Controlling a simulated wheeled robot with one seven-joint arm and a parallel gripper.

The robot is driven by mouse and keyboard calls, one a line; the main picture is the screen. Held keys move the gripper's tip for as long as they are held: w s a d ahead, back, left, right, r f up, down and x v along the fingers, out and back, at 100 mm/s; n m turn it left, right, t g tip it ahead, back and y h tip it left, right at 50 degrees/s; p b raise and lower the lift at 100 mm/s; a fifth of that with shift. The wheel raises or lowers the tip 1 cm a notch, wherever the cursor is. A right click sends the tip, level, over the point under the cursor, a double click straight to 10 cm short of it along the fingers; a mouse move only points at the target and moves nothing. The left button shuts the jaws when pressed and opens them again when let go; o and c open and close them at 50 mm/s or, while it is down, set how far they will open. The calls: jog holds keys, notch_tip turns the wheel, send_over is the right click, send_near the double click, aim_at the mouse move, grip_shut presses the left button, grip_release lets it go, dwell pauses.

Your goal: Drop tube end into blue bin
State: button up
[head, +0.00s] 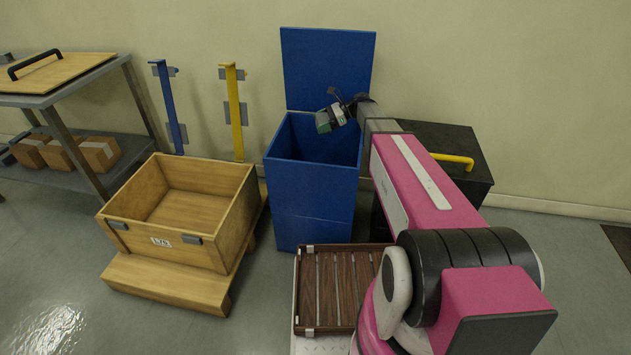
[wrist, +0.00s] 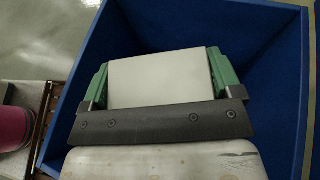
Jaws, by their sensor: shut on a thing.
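The blue bin (head: 312,205) stands against the wall with its lid (head: 328,70) raised upright behind it. My gripper (head: 331,118) is over the bin's opening, around rim height or above. In the wrist view my gripper (wrist: 160,78) has its green fingers shut on a pale, flat-faced block, which I take to be the tube end (wrist: 155,82). The bin's blue inner walls (wrist: 265,75) surround the gripper there. The tube end's underside and the bin's floor are hidden.
An open wooden crate (head: 140,235) on a pallet stands left of the bin. A black box with a yellow handle (head: 453,160) is to the right. A slatted wooden tray (head: 335,290) lies in front. Blue (head: 168,105) and yellow (head: 234,115) posts stand at the wall.

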jog(key=shift+f, duration=2.6)
jog(key=o, duration=1)
jog(key=v, duration=1)
jog(key=shift+d, duration=0.4)
jog(key=shift+r, duration=0.1)
